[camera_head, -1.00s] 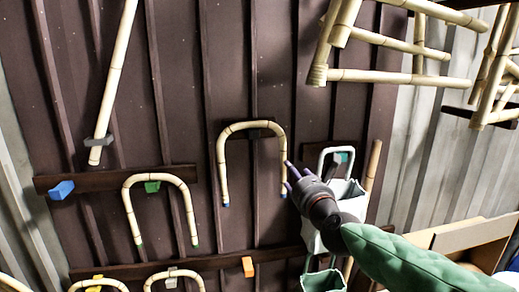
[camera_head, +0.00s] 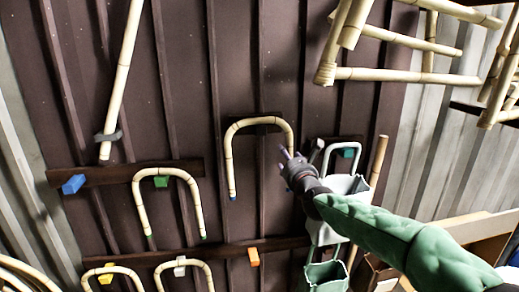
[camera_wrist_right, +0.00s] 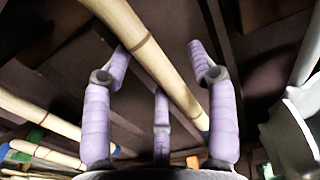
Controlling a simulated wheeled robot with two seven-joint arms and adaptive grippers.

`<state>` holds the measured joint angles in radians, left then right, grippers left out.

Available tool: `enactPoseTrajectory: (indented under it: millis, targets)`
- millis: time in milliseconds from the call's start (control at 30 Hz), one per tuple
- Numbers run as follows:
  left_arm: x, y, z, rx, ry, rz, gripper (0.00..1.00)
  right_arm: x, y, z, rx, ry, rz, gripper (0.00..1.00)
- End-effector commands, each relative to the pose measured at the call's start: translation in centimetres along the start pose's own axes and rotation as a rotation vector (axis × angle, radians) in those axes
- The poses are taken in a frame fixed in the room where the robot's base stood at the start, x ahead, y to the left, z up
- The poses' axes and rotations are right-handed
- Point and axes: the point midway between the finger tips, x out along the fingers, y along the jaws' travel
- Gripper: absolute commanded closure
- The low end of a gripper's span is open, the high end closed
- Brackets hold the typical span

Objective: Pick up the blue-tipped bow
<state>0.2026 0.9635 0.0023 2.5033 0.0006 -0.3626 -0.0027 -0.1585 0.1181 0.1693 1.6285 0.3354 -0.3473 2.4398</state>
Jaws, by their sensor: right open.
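The blue-tipped bow (camera_head: 229,160) is a pale rattan U hanging upside down on the dark wall, its left blue tip showing. My right gripper (camera_head: 286,154) is at its right leg and hides that leg's lower end. In the right wrist view the bow's leg (camera_wrist_right: 160,65) runs diagonally between the spread purple fingers of the right gripper (camera_wrist_right: 165,60), with a blue tip near the right finger. The gripper is open; I cannot tell whether any finger touches the leg. My left gripper is not in view.
A green-tipped bow (camera_head: 138,205) hangs at the lower left, with more bows below. A pale container (camera_head: 350,187) and a green one (camera_head: 327,274) hang just right of and below the gripper. Rattan frames (camera_head: 395,75) jut out at the upper right.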

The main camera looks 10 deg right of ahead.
Motion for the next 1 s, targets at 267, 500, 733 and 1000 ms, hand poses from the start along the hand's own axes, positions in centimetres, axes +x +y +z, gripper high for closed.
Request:
enactPoseTrajectory:
  millis: [267,500,733,1000]
  targets:
    - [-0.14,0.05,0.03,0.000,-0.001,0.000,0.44,0.49,0.00,-0.09,0.001,0.000,0.000,0.42]
    - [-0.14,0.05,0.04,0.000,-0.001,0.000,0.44,0.47,0.02,-0.10,0.000,0.001,0.001,0.95]
    - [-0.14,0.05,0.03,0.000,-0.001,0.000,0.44,0.46,0.01,-0.04,0.001,0.000,0.000,1.00]
    - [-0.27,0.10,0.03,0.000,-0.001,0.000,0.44,0.47,-0.03,0.63,0.000,-0.001,0.000,1.00]
